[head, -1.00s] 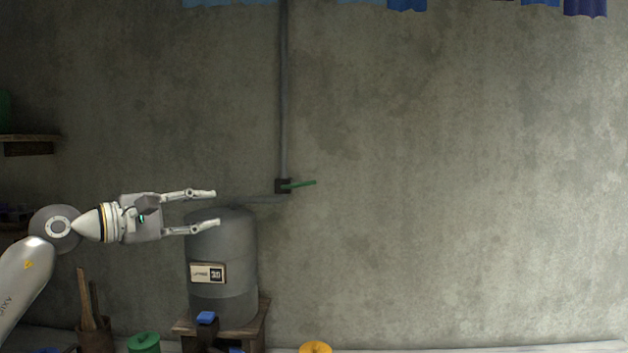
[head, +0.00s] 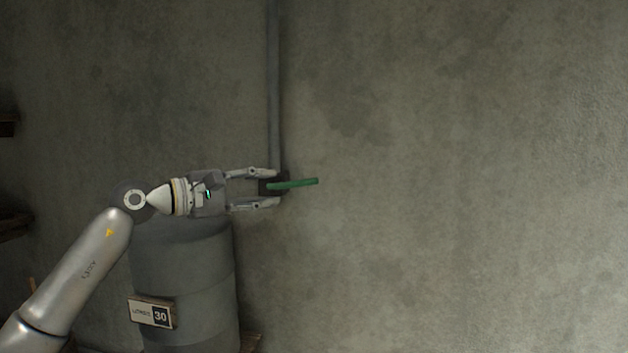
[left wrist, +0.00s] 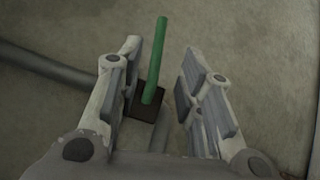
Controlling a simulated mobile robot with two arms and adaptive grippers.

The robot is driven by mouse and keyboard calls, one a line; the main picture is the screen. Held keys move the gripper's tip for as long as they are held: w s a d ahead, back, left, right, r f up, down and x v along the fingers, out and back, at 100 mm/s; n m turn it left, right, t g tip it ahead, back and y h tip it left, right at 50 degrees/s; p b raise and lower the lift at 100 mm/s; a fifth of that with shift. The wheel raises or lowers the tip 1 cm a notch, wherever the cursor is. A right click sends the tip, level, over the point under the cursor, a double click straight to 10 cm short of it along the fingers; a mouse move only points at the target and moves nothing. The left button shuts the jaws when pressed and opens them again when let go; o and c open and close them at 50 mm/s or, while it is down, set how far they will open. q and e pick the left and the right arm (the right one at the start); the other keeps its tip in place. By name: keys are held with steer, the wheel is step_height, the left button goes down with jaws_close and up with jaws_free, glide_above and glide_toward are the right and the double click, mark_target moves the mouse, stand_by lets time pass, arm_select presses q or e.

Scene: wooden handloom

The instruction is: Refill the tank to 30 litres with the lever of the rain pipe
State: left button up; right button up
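The green lever (head: 296,183) sticks out to the right from a dark valve block on the grey rain pipe (head: 273,80). My left gripper (head: 279,188) is open, with its fingers reaching to the valve from the left. In the left wrist view the lever (left wrist: 157,60) and dark block (left wrist: 149,101) lie between the open fingers (left wrist: 160,85), nearer the left one; contact cannot be told. The grey tank (head: 190,270) stands below my left arm. Its plate (head: 151,312) reads 30. My right gripper is not in view.
A bare concrete wall (head: 450,180) fills the background, with free room right of the lever. Dark shelf ends (head: 8,126) show at the far left.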

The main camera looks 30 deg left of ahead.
mark_target(300, 182)
arm_select(q)
steer(key=p+x, duration=0.1)
steer(key=x, duration=0.2)
steer(key=p+x, duration=0.3)
steer(key=x, duration=0.2)
steer(key=shift+w+d+r+p, duration=0.2)
steer(key=shift+d+r+p, duration=0.05)
steer(key=shift+r+p, duration=0.05)
steer(key=shift+w+d+f, duration=0.15)
steer(key=shift+w+d, duration=0.2)
steer(key=shift+w, duration=0.2)
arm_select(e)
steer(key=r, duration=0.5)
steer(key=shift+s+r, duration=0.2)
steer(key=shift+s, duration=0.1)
arm_select(q)
steer(key=shift+c, duration=0.3)
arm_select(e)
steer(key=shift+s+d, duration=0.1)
arm_select(q)
jaws_close()
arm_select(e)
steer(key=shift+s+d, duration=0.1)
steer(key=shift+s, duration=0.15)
